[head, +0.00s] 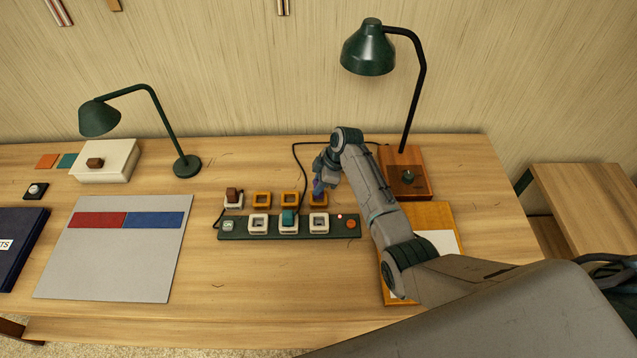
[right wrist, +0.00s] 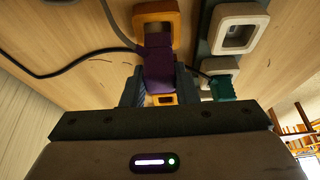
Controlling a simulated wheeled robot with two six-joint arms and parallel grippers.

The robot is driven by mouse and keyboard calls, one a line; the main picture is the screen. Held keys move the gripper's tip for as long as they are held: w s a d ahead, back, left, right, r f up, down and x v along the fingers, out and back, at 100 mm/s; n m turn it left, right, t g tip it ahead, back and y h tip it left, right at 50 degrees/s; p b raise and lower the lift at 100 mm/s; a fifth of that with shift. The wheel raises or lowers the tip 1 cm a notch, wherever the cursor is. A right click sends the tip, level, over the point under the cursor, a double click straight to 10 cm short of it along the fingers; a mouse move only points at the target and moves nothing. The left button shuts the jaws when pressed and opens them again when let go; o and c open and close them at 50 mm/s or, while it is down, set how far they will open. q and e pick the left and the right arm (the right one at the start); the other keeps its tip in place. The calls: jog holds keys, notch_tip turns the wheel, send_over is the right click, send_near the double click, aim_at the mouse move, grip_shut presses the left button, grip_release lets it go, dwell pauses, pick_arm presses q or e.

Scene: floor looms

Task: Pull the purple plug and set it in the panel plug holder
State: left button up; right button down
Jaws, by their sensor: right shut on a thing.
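The purple plug (head: 318,186) is between the fingers of my right gripper (head: 323,177), which is shut on it. The plug is at the rightmost orange holder (head: 318,200), behind the power strip (head: 273,236). In the right wrist view the purple plug (right wrist: 158,68) overlaps the edge of an orange holder (right wrist: 154,12); I cannot tell whether it is seated in it. Two more orange holders (head: 290,198) (head: 261,199) look empty. The strip has a teal plug (head: 289,217) in its middle socket; the left socket (head: 258,224) and right socket (head: 319,223) look empty. My left gripper is out of view.
A brown plug (head: 233,194) stands in a white holder at the row's left end. A green lamp (head: 368,50) on a wooden base (head: 421,178) stands behind my right arm. A grey mat (head: 100,255) lies left. The desk in front of the strip is clear.

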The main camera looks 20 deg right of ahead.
jog(key=shift+f+b, duration=0.95)
jog(key=shift+f, duration=0.65)
jog(key=c, duration=1.1)
grip_release()
jog(key=shift+o, duration=0.2)
jog(key=b+v, duration=0.2)
jog(key=v, duration=0.8)
jog(key=shift+d+r+b, duration=0.2)
jog(key=shift+r+b, duration=0.15)
jog(key=shift+s+f, duration=0.1)
jog(key=shift+s, duration=0.05)
